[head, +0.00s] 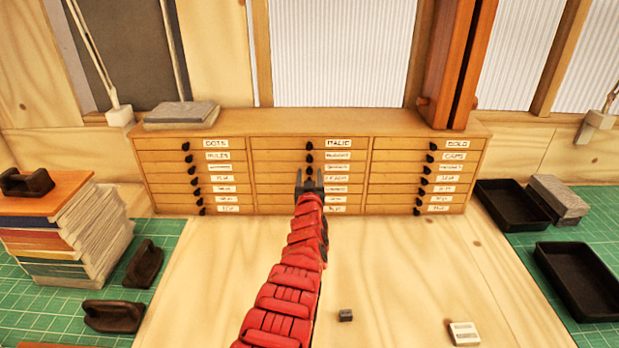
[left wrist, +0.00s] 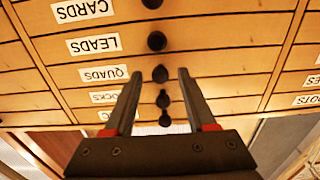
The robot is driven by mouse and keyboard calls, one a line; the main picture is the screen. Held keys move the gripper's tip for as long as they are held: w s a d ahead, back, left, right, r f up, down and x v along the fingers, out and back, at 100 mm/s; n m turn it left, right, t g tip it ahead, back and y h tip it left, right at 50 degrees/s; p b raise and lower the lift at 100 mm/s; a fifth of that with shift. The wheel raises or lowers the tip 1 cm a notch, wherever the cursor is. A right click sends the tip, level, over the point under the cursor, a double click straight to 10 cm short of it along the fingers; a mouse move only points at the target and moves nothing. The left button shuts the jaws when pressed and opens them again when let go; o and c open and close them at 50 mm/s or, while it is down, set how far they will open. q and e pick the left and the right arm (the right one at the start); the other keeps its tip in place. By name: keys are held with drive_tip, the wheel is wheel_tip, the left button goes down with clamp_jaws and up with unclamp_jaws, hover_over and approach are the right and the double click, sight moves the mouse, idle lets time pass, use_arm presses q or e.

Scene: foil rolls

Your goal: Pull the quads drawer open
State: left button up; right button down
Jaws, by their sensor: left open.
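The quads drawer shows in the left wrist view, which is upside down, with its QUADS label (left wrist: 103,75) and dark round knob (left wrist: 160,73). Its front looks flush with its neighbours, so it is shut. My left gripper (left wrist: 157,73) is open, with one fingertip to each side of that knob in the picture. I cannot tell whether the tips reach around the knob or stop just short of it. In the head view my left gripper (head: 310,180) is at the middle column of the wooden drawer cabinet (head: 310,122). My right gripper is not in view.
Books (head: 70,235) are stacked at left, near black handled blocks. Black trays (head: 585,280) lie at right on a green mat. A small dark cube (head: 345,315) and a pale block (head: 464,333) lie on the bench. The bench before the cabinet is mostly clear.

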use_arm(q)
clamp_jaws()
idle(1.4)
